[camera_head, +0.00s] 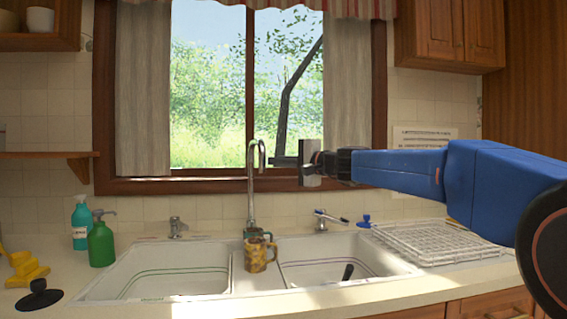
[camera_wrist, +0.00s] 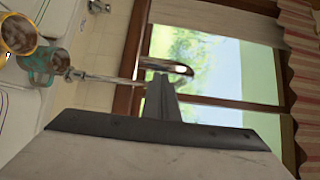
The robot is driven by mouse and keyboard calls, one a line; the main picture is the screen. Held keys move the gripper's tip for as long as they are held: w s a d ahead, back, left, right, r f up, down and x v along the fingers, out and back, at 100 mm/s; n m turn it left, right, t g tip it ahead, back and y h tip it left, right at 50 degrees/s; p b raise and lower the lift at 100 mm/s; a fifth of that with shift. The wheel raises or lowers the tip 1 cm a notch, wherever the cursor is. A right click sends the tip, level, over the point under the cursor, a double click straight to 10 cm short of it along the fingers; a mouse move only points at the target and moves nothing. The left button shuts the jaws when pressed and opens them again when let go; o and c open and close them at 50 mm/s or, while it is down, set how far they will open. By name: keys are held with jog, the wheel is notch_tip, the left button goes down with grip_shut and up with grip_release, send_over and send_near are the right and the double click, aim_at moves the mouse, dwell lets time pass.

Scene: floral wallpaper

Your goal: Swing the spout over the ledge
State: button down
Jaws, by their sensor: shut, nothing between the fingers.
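The spout (camera_head: 250,185) is a tall, thin metal gooseneck rising behind the middle of the sink. Its hooked end bends toward the right in the head view. The ledge (camera_head: 244,284) is the white divider between the two basins; a brown and yellow patterned mug (camera_head: 257,258) stands on it, with a teal mug (camera_wrist: 42,66) behind. My gripper (camera_head: 274,161) is shut and empty, just right of the spout's hooked end. In the wrist view the shut fingers (camera_wrist: 162,84) are close to the curved spout (camera_wrist: 168,66); I cannot tell whether they touch.
The left basin (camera_head: 175,284) is empty; the right basin (camera_head: 325,274) holds a dark object. Tap handles (camera_head: 176,228) (camera_head: 326,218) flank the spout. A wire dish rack (camera_head: 440,243) stands right, soap bottles (camera_head: 101,240) left. The window (camera_head: 210,110) is behind.

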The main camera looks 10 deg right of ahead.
jog(key=shift+a, duration=0.1)
jog(key=shift+s+a, duration=0.2)
jog(key=shift+a, duration=0.45)
jog(key=shift+s+a, duration=0.2)
jog(key=shift+a, duration=0.4)
jog(key=shift+d, duration=0.1)
